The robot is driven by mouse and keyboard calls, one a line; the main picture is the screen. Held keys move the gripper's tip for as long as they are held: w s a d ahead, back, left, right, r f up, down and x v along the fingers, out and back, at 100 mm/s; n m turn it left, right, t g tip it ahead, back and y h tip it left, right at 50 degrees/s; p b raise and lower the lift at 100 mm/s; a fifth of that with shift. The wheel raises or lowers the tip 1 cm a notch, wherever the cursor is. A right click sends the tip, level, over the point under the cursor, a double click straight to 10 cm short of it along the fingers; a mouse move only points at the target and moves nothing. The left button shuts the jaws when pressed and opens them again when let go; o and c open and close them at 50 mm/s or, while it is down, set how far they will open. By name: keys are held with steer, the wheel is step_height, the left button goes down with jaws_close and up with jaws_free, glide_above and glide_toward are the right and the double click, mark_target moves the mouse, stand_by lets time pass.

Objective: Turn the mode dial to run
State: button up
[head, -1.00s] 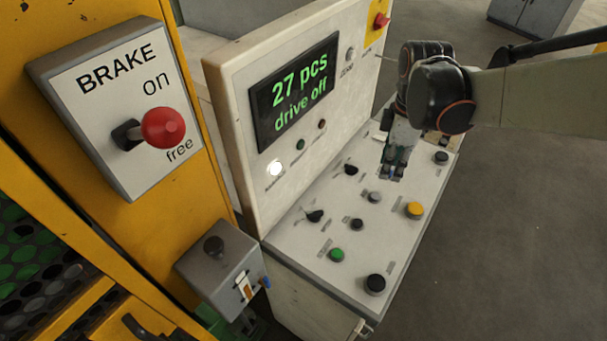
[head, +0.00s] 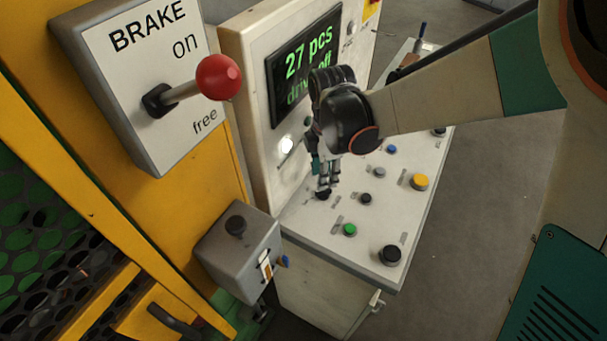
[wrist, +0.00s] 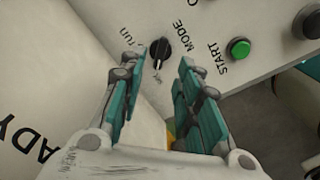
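The mode dial (wrist: 160,49) is a black knob on the sloping light-grey panel. In the wrist view "MODE" is printed to its right and "run" to its upper left. Its pale pointer mark seems to face down in that view, toward a small label too blurred to read, and not toward "run". My gripper (wrist: 161,64) is open, with one finger on each side of the dial's line and nothing held. In the head view my gripper (head: 325,183) is right above the dial (head: 322,195). I cannot tell whether the fingers touch it.
The green START button (wrist: 239,48) sits beside the dial. Several other buttons, including a yellow one (head: 420,181) and a large black one (head: 390,255), share the panel. The upright display (head: 295,60) stands close behind my gripper. The red-knobbed brake lever (head: 219,77) juts out at left.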

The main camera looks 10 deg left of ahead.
mark_target(323, 192)
step_height(323, 192, down, 6)
steer(key=b, duration=0.3)
steer(key=shift+r, duration=0.1)
steer(key=shift+d, duration=0.1)
jaws_close()
